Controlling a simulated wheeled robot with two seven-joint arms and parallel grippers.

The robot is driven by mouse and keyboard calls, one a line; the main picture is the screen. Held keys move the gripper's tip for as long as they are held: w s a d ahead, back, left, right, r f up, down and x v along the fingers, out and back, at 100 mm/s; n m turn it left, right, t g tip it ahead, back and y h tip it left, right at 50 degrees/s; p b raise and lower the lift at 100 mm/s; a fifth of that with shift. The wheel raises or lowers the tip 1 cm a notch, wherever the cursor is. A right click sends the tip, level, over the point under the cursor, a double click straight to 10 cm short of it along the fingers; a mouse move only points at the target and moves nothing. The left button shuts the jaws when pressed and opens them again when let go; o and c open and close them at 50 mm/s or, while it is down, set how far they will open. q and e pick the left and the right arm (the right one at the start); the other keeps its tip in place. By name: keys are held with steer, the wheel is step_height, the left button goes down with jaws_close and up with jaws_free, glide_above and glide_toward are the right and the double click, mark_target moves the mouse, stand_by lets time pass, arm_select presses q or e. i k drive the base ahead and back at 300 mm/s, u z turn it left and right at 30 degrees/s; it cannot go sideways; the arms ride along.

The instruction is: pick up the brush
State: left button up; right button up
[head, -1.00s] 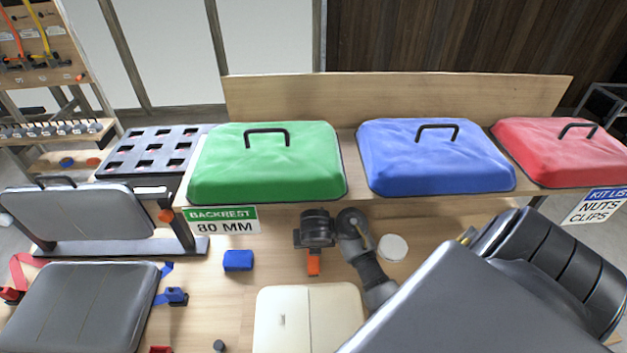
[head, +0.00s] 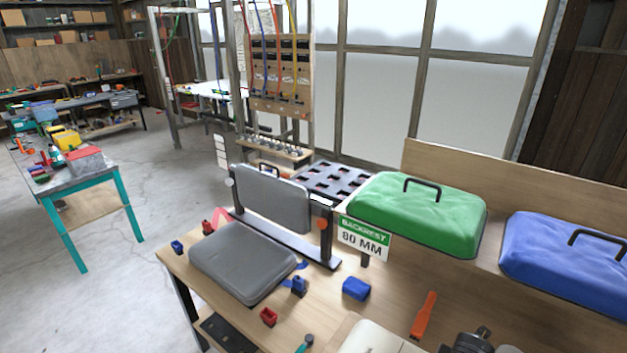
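No brush can be made out with certainty. A long orange piece (head: 424,314) lies on the wooden bench near the bottom of the head view; it could be a handle, but I cannot tell. A small teal-handled item with a dark end (head: 305,343) is cut off by the bottom edge; its kind is also unclear. The dark end of my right arm (head: 470,342) just shows at the bottom edge, to the right of the orange piece. Its fingers are not visible. My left gripper is out of view.
Grey cushion (head: 240,262), upright grey backrest (head: 272,199), blue block (head: 356,288) and red clip (head: 268,317) are on the bench. Green (head: 418,214) and blue (head: 570,262) cushions sit on the raised shelf. Open floor (head: 110,305) lies left, before a teal-legged table (head: 85,176).

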mark_target(418, 328)
steer(key=k, duration=0.85)
